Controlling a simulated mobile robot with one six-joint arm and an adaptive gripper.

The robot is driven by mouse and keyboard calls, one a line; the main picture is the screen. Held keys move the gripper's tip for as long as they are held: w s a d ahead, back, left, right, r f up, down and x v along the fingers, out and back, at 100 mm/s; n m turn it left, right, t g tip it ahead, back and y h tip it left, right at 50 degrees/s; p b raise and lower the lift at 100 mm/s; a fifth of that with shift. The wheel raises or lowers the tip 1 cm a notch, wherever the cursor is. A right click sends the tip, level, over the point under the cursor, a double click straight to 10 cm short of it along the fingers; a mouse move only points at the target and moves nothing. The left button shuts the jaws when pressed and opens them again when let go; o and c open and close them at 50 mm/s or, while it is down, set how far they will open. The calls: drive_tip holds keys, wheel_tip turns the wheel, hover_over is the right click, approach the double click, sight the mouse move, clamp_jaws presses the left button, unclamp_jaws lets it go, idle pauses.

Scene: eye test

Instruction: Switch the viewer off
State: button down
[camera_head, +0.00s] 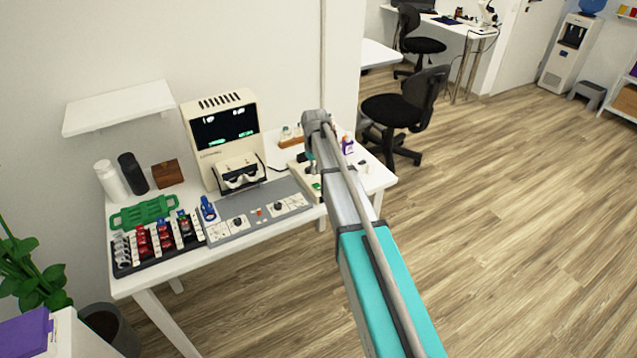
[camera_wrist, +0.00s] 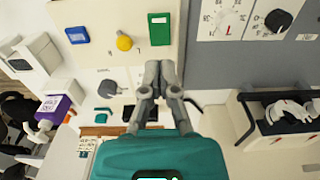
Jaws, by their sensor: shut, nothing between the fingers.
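The viewer (camera_head: 213,165) is a cream cabinet on the white table. My gripper (camera_wrist: 160,68) is shut and empty, over the edge of a cream panel (camera_wrist: 100,15). This panel carries a yellow knob (camera_wrist: 124,43), a blue switch (camera_wrist: 77,35), a green switch (camera_wrist: 159,28) and a grey knob (camera_wrist: 107,88). In the head view my arm mostly hides the gripper.
A grey control panel (camera_head: 270,190) with dials lies in front of the viewer. A rack of coloured parts (camera_head: 125,262), a green tray (camera_head: 143,213), bottles and a wooden box (camera_head: 167,173) stand left. A black chair (camera_head: 400,108) stands beyond the table; open floor lies right.

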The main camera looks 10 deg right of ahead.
drive_tip(key=shift+r+p, duration=1.05)
drive_tip(key=shift+r, duration=0.25)
drive_tip(key=s+m, duration=0.3)
drive_tip(key=s, duration=2.6)
drive_tip(key=shift+s+d+m, duration=0.15)
drive_tip(key=shift+d+m, duration=0.05)
drive_tip(key=shift+m, duration=0.1)
